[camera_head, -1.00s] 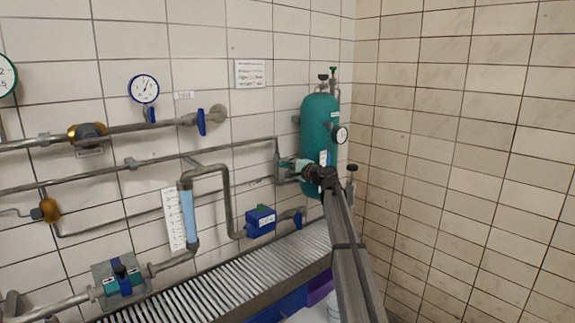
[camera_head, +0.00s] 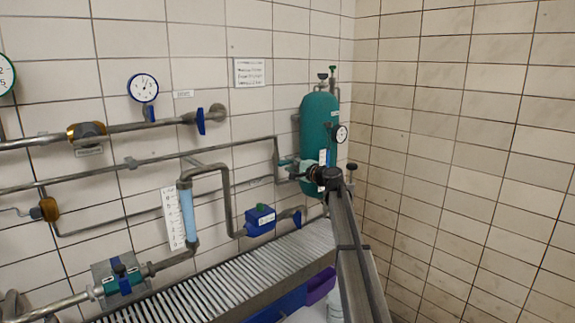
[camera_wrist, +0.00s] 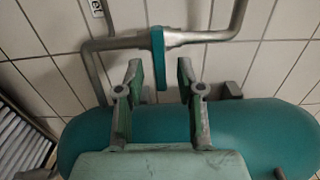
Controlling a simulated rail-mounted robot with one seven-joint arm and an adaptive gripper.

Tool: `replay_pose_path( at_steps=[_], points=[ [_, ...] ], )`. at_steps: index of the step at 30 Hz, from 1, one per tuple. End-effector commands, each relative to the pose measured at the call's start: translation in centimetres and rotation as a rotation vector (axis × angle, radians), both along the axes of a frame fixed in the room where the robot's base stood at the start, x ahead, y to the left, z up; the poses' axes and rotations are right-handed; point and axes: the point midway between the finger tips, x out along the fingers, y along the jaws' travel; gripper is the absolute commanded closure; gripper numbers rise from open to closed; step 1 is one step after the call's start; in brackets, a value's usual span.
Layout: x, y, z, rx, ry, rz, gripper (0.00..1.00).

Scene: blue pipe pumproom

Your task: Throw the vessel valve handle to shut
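The vessel (camera_head: 319,125) is a green upright tank in the room's corner; its green body also spans the lower part of the wrist view (camera_wrist: 85,140). The vessel valve handle (camera_wrist: 158,58) is a flat teal lever on a grey pipe, crossing the pipe's line in the wrist view. My gripper (camera_wrist: 160,72) is open, with one finger on each side of the lever's free end. Gaps show between the lever and both fingers. In the head view my gripper (camera_head: 294,170) is at the pipe beside the vessel, and my arm hides part of that area.
A grey pipe (camera_wrist: 105,45) runs along the tiled wall close to the fingers. A gauge (camera_head: 341,133) sits on the vessel. A blue pump unit (camera_head: 261,220) and a ribbed grating (camera_head: 240,277) lie left of my arm. The right tiled wall is bare.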

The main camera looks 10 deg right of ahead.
Motion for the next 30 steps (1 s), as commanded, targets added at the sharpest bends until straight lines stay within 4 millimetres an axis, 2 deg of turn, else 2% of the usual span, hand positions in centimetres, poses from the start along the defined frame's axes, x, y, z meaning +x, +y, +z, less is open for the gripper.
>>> replay_pose_path(
  at_steps=[1, 9, 15, 30],
  points=[
    [-1.1, -0.5, 0.0, 0.0, 0.0, -0.001, 0.62],
    [-5.5, -3.2, -0.1, 0.0, 0.0, 0.0, 0.62],
    [-7.7, -4.7, 0.0, 0.001, 0.001, 0.0, 0.62],
    [-8.1, -5.0, 0.0, 0.001, 0.0, 0.002, 0.62]
  ],
)
